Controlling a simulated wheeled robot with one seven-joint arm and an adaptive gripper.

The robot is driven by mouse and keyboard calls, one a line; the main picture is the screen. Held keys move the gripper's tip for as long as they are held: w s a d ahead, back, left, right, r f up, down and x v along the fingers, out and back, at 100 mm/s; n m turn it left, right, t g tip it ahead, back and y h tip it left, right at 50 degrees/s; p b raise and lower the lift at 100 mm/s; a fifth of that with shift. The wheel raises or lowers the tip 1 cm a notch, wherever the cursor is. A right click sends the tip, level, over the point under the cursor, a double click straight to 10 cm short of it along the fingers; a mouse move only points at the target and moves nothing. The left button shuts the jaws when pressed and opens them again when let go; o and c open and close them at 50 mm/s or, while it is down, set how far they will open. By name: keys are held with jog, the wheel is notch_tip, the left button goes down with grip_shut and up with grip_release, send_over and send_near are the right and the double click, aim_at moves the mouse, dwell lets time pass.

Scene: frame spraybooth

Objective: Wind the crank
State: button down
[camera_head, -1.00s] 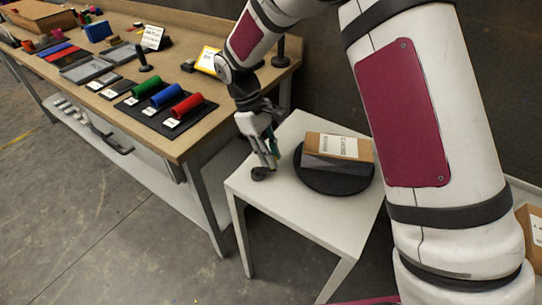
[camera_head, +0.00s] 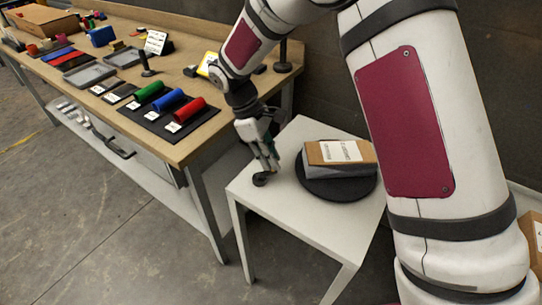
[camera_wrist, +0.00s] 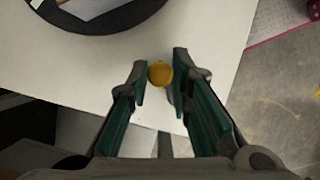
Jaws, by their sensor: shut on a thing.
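The crank (camera_head: 260,180) is a small dark round piece at the near left part of a white table. My gripper (camera_head: 268,164) reaches down to it from above. In the wrist view, a round yellow knob (camera_wrist: 160,73) sits between the two fingertips of my gripper (camera_wrist: 161,80), which are shut on it. The crank's arm below the knob is hidden. A black round turntable (camera_head: 340,192) stands on the table to the right of the crank, carrying a cardboard box (camera_head: 318,153) with a white label and grey side.
The white table (camera_head: 275,205) has bare room in front of the turntable. A long wooden workbench (camera_head: 185,150) on the left holds red, blue and green rollers (camera_head: 189,111), trays (camera_head: 90,74) and cards. A dark wall stands behind.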

jog(key=c, duration=1.5)
grip_release()
jog(key=shift+o, duration=0.2)
jog(key=v, duration=1.2)
